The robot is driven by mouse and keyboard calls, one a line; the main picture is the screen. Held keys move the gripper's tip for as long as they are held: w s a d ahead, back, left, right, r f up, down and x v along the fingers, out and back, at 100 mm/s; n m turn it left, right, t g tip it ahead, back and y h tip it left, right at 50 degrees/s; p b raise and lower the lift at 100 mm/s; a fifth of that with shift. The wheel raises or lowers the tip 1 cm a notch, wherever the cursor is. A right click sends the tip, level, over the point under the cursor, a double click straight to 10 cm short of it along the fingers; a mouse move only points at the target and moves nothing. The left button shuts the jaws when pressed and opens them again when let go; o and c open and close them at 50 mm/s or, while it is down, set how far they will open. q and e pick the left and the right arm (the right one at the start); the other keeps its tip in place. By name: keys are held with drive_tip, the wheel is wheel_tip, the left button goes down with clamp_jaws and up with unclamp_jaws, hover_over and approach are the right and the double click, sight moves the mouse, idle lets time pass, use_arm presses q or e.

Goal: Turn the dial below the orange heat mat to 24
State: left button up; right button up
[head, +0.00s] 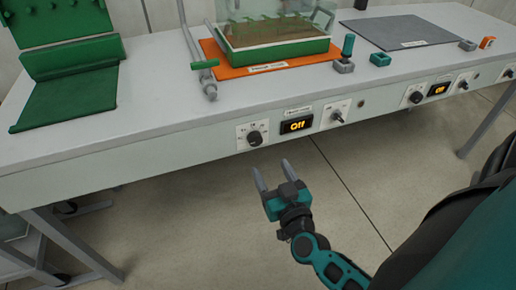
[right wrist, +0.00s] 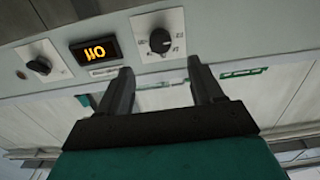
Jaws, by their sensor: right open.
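The orange heat mat (head: 212,54) lies on the bench under a green seed tray. Below it, on the bench's front face, are a black dial (head: 254,138) on a white plate, a display (head: 296,126) reading "Off" and a toggle switch (head: 337,116). My right gripper (head: 272,168) is open and empty, in front of the bench and a little below the dial. In the right wrist view, which is upside down, the dial (right wrist: 160,40) sits just beyond the gap between the open fingers (right wrist: 160,68), apart from them. My left gripper is out of view.
A second dial (head: 416,97) and "Off" display (head: 438,90) sit further right below a grey mat (head: 400,31). A green folded holder (head: 68,92) stands at the bench's left. The floor before the bench is clear.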

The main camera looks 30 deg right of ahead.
sight(256, 143)
drive_tip(key=b+x, duration=0.1)
drive_tip(key=x, duration=0.8)
drive_tip(key=shift+w, duration=0.35)
drive_tip(key=c, duration=1.1)
